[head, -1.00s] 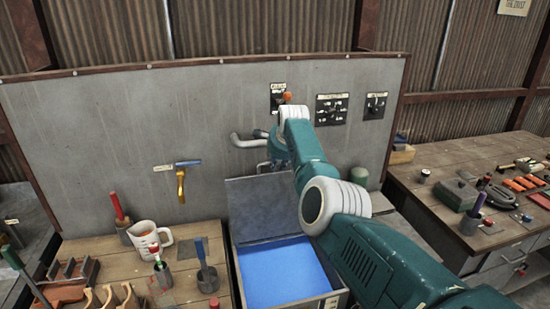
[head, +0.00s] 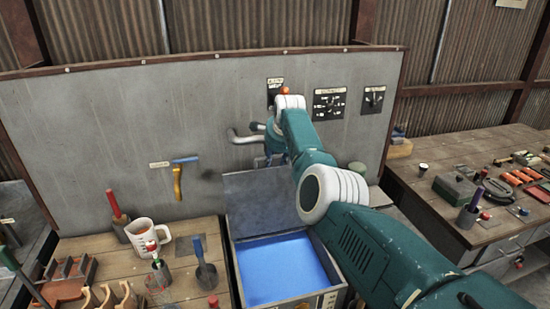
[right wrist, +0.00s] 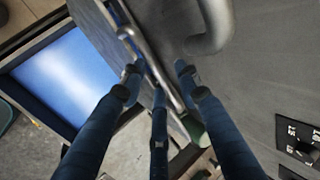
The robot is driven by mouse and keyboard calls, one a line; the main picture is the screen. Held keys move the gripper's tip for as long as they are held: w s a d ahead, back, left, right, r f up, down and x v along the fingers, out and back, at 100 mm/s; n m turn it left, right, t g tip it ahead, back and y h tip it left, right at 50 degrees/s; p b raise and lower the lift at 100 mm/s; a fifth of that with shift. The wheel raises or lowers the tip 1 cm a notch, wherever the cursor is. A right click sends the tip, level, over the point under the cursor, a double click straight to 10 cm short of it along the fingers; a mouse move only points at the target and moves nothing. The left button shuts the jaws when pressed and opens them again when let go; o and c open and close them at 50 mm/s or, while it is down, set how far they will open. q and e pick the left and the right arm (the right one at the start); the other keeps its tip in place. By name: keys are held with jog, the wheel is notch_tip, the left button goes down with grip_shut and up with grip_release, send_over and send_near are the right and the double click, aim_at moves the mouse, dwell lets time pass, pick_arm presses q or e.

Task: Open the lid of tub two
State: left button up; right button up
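The grey tub (head: 238,262) with a bright blue inside stands between the benches in the head view. Its grey lid (head: 262,190) is raised and stands steeply at the tub's back edge. My right gripper (head: 276,158) points down at the lid's upper edge, partly hidden by my arm. In the right wrist view my right gripper's fingertips (right wrist: 158,75) are spread apart, with a thin metal bar handle (right wrist: 140,42) on the lid running between them; contact is unclear. The blue inside (right wrist: 68,78) shows at left there. No number is readable on the tub. My left gripper is out of view.
A grey wall panel (head: 110,130) with pipes (head: 243,137) and switch plates (head: 329,103) stands close behind the gripper. The left bench (head: 195,236) holds a mug (head: 146,235) and tools; the right bench (head: 440,151) holds a green box (head: 455,189) and other tools.

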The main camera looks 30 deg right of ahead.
jog(key=shift+r, duration=0.3)
jog(key=v, duration=1.1)
jog(key=shift+s, duration=0.3)
